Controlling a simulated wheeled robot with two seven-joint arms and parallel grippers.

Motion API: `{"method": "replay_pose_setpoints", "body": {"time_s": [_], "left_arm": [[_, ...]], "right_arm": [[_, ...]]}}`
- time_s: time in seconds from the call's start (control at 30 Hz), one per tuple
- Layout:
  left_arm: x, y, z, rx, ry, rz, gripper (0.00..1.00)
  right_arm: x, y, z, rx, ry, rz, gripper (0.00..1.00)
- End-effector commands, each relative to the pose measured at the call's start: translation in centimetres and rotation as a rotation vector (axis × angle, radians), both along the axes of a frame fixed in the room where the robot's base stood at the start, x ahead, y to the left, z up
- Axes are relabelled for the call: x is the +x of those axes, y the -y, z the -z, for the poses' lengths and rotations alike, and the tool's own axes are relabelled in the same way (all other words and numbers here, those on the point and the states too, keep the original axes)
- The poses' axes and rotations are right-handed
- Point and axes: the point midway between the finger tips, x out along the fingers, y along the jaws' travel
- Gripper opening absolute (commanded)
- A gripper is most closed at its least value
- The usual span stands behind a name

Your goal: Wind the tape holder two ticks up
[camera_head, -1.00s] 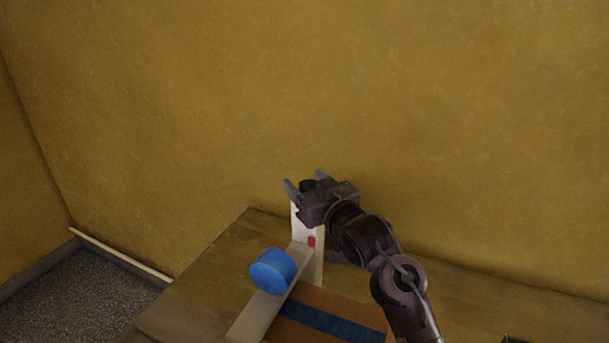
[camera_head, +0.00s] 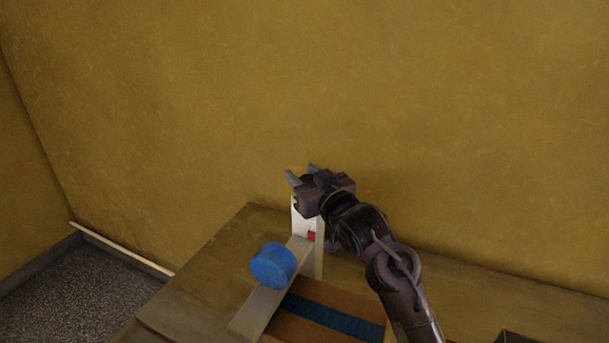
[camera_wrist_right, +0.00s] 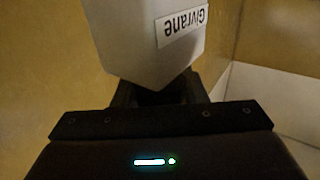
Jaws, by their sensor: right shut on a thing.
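The tape holder is a pale arm (camera_head: 262,306) that meets a white upright post (camera_head: 319,262) and carries a blue tape roll (camera_head: 272,265). A small red mark (camera_head: 311,236) shows on the post just above the arm. My right gripper (camera_head: 303,174) is at the post's top, shut on the dark knob there, which its own body hides now. The wrist view shows the white post (camera_wrist_right: 140,40) with an upside-down "Givrane" label (camera_wrist_right: 182,25); the fingers (camera_wrist_right: 158,95) are dark and mostly hidden behind it. My left gripper is not in view.
Below the arm lies a brown surface with a dark blue strip (camera_head: 334,317). A yellow wall (camera_head: 300,90) stands close behind the post. A dark box edge (camera_head: 515,338) shows at the lower right.

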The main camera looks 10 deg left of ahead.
Motion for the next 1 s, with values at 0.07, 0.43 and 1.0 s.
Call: {"method": "replay_pose_setpoints", "body": {"time_s": [0.07, 0.43, 1.0], "left_arm": [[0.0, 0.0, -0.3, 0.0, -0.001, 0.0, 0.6], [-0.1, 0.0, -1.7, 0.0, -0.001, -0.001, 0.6], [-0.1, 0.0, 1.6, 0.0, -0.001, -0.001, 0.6]], "right_arm": [[0.0, 0.0, -0.1, -0.002, -0.001, -0.019, 0.16], [-0.1, -0.1, -0.2, -0.003, 0.0, -0.253, 0.16], [-0.9, -0.5, 0.1, -0.001, 0.002, -0.653, 0.16]]}}
